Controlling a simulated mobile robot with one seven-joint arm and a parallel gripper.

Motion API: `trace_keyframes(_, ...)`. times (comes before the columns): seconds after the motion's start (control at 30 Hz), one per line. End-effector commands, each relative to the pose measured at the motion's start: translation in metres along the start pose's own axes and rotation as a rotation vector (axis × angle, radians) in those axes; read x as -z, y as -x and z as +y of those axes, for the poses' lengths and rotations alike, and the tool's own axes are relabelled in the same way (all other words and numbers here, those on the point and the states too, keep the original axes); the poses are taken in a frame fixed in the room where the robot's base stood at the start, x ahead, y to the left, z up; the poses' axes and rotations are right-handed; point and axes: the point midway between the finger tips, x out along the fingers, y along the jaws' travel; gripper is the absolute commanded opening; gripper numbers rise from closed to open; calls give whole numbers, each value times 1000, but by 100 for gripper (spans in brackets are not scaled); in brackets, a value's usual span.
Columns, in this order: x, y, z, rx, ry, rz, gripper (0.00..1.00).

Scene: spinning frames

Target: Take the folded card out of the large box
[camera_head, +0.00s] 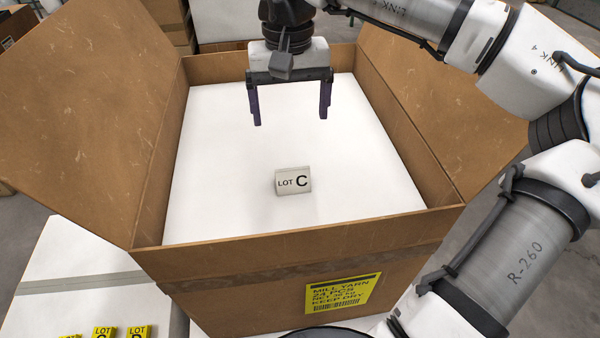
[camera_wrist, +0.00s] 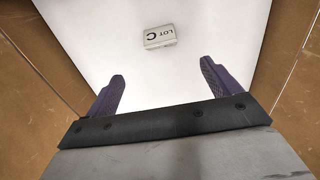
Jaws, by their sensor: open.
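The large box (camera_head: 300,248) is brown cardboard with its flaps folded outward and a plain white surface inside. The folded card (camera_head: 293,181) is pale with black "LOT C" lettering and sits on that white surface, toward the near side. In the wrist view the card (camera_wrist: 160,37) lies beyond the fingertips, a little left of the middle of the frame. My gripper (camera_head: 291,118) is over the box, open and empty, with its two purple fingers apart and pointing down. It is apart from the card, which shows below it in the head view. The fingers (camera_wrist: 163,80) also show in the wrist view.
The box walls rise around the white surface, and the flaps (camera_head: 85,110) spread wide at the sides. Yellow lettered cards (camera_head: 120,333) stand on a white taped surface (camera_head: 75,265) at lower left. Other cartons (camera_head: 165,15) stand behind. The white surface around the card is clear.

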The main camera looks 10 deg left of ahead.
Motion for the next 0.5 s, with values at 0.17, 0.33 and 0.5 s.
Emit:
trace_keyframes(0.17,0,-21,0,-1,1,0,89)
trace_keyframes(0.33,-1,-43,-1,1,2,-2,89)
trace_keyframes(0.5,-1,-77,-1,1,2,-2,89)
